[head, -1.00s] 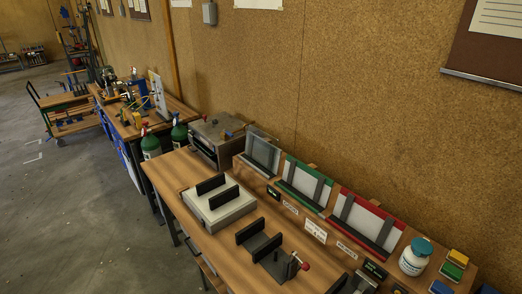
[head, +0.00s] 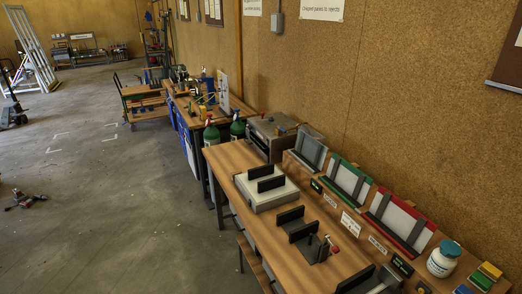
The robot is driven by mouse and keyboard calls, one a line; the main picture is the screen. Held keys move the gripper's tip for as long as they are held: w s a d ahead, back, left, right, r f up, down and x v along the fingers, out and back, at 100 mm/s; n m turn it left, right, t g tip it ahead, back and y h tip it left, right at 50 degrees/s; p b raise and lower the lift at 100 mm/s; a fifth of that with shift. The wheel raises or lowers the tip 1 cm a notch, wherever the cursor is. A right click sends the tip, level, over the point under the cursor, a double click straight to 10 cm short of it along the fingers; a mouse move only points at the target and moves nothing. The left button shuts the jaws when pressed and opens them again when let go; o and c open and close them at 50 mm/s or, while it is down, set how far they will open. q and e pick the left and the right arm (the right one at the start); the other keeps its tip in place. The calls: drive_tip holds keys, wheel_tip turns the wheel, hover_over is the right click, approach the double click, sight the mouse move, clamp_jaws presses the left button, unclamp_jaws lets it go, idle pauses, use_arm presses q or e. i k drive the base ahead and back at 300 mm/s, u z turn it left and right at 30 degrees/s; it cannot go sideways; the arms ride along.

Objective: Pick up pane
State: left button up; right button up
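No loose pane can be made out for certain in the head view. Three slanted stands lean along the back of the workbench: a grey one (head: 310,152), a green-edged one (head: 348,181) and a red-edged one (head: 397,222). Each has dark upright strips over a pale face; I cannot tell whether the pale faces are panes. A pale block (head: 268,192) with two upright black plates stands on the bench. A dark fixture (head: 308,238) with two black plates and a red knob stands nearer. Neither of my grippers is in view.
The wooden workbench (head: 238,158) runs along the wall, with a white bottle (head: 443,259) and coloured blocks (head: 484,277) at its right end. A grey box machine (head: 270,138) stands at its far end. A second bench (head: 180,103) is beyond. The floor (head: 110,200) at left is largely open.

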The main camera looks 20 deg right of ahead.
sight(310, 145)
drive_tip(key=u, duration=0.4)
drive_tip(key=i, duration=1.15)
drive_tip(key=z, duration=0.45)
